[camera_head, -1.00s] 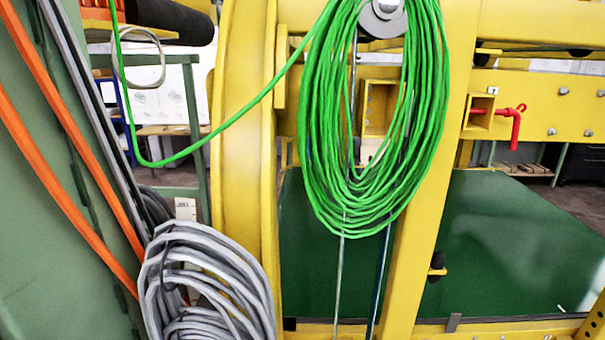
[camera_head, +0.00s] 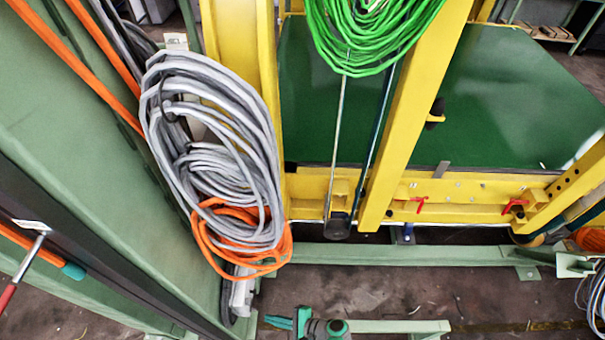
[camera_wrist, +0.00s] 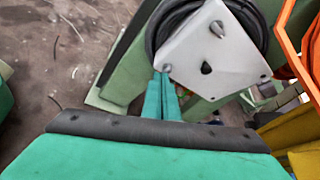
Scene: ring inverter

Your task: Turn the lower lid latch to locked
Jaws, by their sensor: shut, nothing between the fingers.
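The green lid panel (camera_head: 480,105) sits inside a yellow frame in the head view. Two small red levers sit on the yellow lower rail: a left one (camera_head: 420,204) and a right one (camera_head: 514,205). A black knob (camera_head: 437,112) on a yellow bracket sits higher, on the slanted yellow post. I cannot tell for sure which of these is the lower lid latch. My teal gripper (camera_head: 280,322) is low at the bottom of the head view, well apart from them. In the wrist view its fingers (camera_wrist: 163,98) are shut and empty. No latch is recognisable in the wrist view.
A grey cable coil (camera_head: 215,150) and orange cable (camera_head: 235,245) hang left of the frame. A green hose coil (camera_head: 370,35) hangs in front of the panel. A green floor beam (camera_head: 400,254) runs below. The wrist view shows a white plate (camera_wrist: 215,55) with black hose behind it.

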